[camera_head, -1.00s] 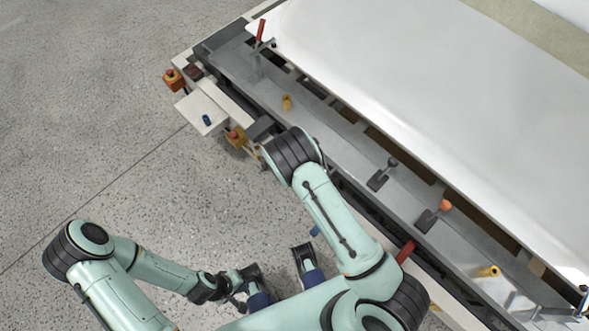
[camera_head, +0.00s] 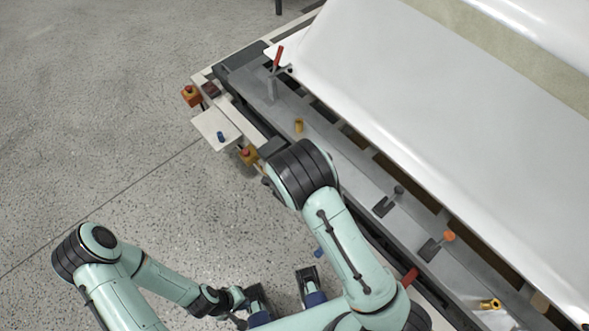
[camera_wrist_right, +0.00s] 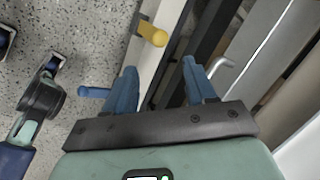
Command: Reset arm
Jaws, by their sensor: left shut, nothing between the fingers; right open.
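My left arm comes in from the left in the head view. Its gripper (camera_head: 240,297) is low in the picture over the floor, small and partly hidden, apart from the machine and with nothing seen in it.
A large white sheet-like shell (camera_head: 450,110) covers the machine at right. A grey rail (camera_head: 345,155) carries a red-handled lever (camera_head: 277,60), yellow fittings and black and orange knobs. A small shelf (camera_head: 212,127) and emergency buttons (camera_head: 191,94) jut out at left. The left floor is clear.

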